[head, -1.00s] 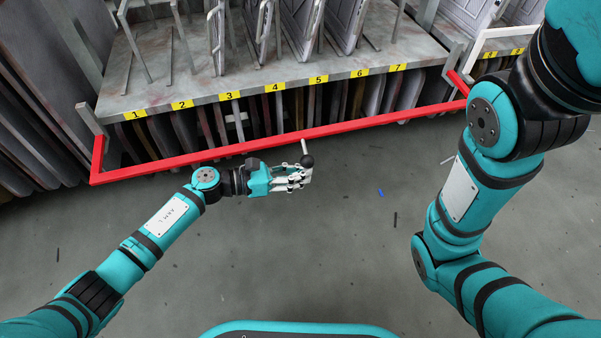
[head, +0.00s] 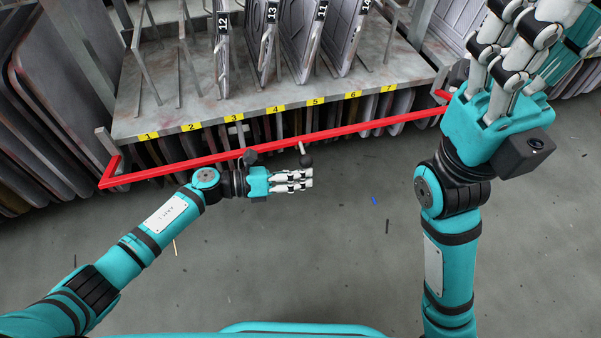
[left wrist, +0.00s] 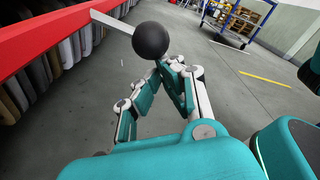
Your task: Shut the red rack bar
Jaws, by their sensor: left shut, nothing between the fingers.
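The red rack bar (head: 230,158) runs along the front of the grey rack, a little below its numbered edge, and bends back toward the rack at its left end. A short pale handle (head: 300,146) with a black ball knob (head: 306,161) sticks out from it. My left gripper (head: 309,180) is shut and empty, just on the near side of the knob. In the left wrist view the knob (left wrist: 151,40) shows by the fingertips (left wrist: 168,66), with the bar (left wrist: 50,35) at upper left. I cannot tell whether they touch. My right gripper (head: 520,30) is raised at upper right; its fingertips are unclear.
The rack shelf (head: 190,95) has yellow number labels and upright dividers holding grey panels (head: 310,40). Dark panels (head: 55,95) stand at the left and below the shelf. The grey floor (head: 330,260) in front is mostly clear. A blue cart (left wrist: 240,20) stands far off.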

